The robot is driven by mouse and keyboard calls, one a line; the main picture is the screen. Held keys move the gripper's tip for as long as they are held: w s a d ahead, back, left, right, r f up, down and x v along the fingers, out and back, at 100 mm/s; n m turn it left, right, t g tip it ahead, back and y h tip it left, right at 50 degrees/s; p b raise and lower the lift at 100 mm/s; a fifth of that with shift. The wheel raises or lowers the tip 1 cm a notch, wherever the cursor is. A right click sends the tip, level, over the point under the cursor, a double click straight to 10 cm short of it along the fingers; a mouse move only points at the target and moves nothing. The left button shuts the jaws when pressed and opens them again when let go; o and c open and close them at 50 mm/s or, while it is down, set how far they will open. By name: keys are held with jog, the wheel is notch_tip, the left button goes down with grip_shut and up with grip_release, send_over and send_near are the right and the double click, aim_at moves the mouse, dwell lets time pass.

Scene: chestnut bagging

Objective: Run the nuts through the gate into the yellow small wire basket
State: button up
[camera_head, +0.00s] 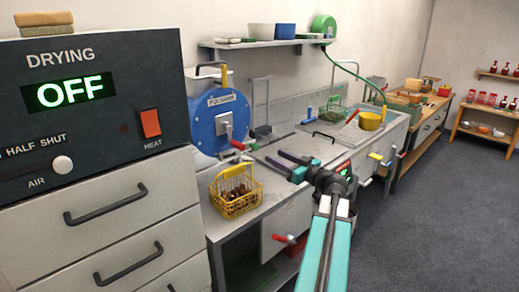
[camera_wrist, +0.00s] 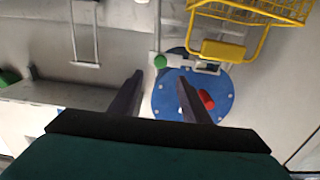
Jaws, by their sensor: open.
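The small yellow wire basket (camera_head: 217,201) stands on the near counter with its handle up. Brown nuts (camera_head: 241,203) lie in it. The blue round polisher (camera_head: 207,127) stands behind it, with a pale gate fitting on its front and a red handle (camera_head: 238,145) at its lower right. My gripper (camera_head: 275,157) is open and empty, above the counter to the right of the basket. In the wrist view my gripper (camera_wrist: 158,88) shows its two fingers apart, with the blue polisher face (camera_wrist: 222,83) beyond and the yellow basket (camera_wrist: 222,50) at upper right.
A dark drying unit (camera_head: 90,100) reading OFF fills the left foreground above drawers. A yellow bowl (camera_head: 369,121) and a green wire basket (camera_head: 335,115) are by the sink at the back right. A shelf (camera_head: 265,43) runs above. The dark floor (camera_head: 440,210) at right is clear.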

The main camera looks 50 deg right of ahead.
aim_at(257, 147)
jog(key=w+p, duration=0.1)
jog(key=w, duration=0.5)
jog(key=w+p, duration=0.1)
jog(key=w, duration=0.3)
jog(key=shift+d+p, duration=0.3)
grip_shut()
